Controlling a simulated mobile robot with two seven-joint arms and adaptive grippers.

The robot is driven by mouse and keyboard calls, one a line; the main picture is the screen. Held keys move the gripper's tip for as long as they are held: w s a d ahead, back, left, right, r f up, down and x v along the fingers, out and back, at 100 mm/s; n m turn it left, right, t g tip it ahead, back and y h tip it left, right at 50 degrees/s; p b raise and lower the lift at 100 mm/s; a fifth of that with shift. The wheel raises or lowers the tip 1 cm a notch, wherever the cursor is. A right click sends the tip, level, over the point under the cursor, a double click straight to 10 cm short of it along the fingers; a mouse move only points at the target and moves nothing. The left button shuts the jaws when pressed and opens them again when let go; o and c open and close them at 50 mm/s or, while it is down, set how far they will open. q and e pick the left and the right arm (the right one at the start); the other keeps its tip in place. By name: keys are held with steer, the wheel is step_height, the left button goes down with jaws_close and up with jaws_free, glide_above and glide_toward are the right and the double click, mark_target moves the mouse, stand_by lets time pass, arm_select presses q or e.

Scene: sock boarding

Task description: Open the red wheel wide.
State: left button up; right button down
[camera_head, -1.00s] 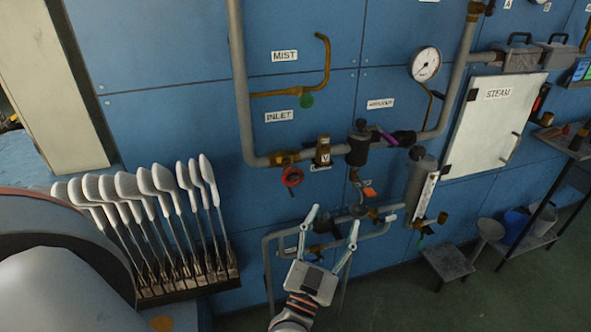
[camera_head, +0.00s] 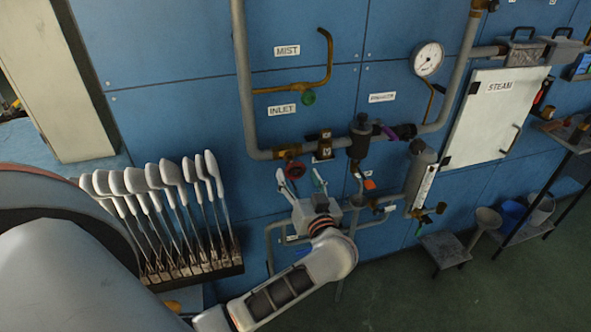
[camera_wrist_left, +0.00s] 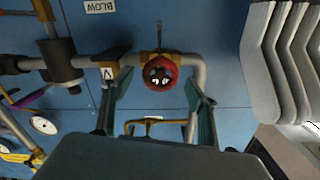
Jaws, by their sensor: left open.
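The red wheel (camera_head: 294,168) is a small round handwheel under the brass valve on the grey pipe below the INLET sign. In the left wrist view the wheel (camera_wrist_left: 160,72) faces the camera, with a dark centre. My left gripper (camera_head: 299,177) is open and empty just below and in front of the wheel. In the wrist view its two fingers (camera_wrist_left: 150,88) stand apart, one on each side of the wheel. I see no contact, though the remaining gap is hard to judge. My right gripper is not in view.
The grey pipe (camera_head: 244,75) runs down and across the blue wall. A brass V valve (camera_head: 325,144) and a dark fitting (camera_head: 358,135) sit right of the wheel. A rack of white sock forms (camera_head: 160,185) stands left. A green knob (camera_head: 308,98) is above.

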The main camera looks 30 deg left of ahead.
mark_target(296, 172)
arm_select(q)
steer(key=shift+x, duration=1.6)
steer(key=c, duration=1.1)
